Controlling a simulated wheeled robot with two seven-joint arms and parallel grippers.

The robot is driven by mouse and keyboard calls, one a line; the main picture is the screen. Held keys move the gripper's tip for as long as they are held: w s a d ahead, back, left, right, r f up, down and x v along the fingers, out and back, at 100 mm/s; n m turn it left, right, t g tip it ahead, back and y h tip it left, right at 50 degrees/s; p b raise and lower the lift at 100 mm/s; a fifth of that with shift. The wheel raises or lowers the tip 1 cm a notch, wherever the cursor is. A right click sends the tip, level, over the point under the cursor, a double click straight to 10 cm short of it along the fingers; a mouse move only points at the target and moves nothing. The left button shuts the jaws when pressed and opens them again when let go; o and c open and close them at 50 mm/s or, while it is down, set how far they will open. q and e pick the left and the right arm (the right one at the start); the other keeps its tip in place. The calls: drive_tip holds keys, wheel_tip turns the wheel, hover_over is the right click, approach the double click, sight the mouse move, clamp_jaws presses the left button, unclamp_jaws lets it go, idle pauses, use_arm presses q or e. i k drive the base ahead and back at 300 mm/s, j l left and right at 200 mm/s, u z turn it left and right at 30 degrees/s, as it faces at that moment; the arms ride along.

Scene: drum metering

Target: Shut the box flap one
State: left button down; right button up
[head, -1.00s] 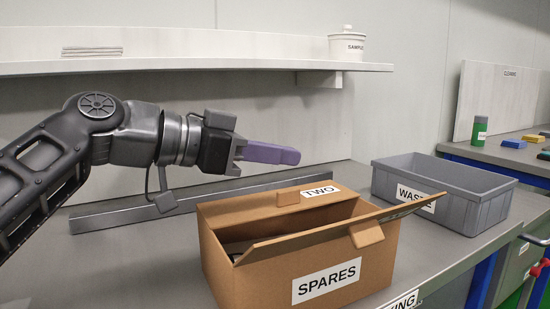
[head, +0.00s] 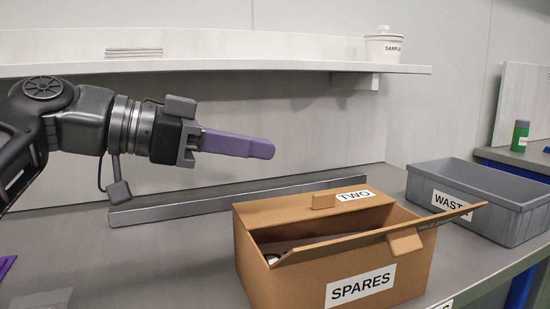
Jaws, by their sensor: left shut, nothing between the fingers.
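The brown cardboard box (head: 295,285) labelled SPARES stands on the grey bench. Its near flap (head: 345,244) is raised at a slant, with a small tab; the lettering on it is too oblique to read. The far flap (head: 275,212), labelled TWO, lies slanted over the back of the opening. A gap between the flaps shows a dark inside with something partly hidden in it. My left gripper (head: 240,145), with purple fingers, is shut and empty, in the air above and behind the box's left side, touching nothing.
A grey WASTE bin (head: 520,222) stands right of the box. A grey metal strip (head: 215,203) lies behind it. A white shelf (head: 240,68) with a SAMPLES pot (head: 384,50) runs above. A purple thing (head: 6,265) is cut off at the left edge. The bench left of the box is mostly clear.

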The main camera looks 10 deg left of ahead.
sight(403, 239)
drive_tip(key=k, duration=1.5)
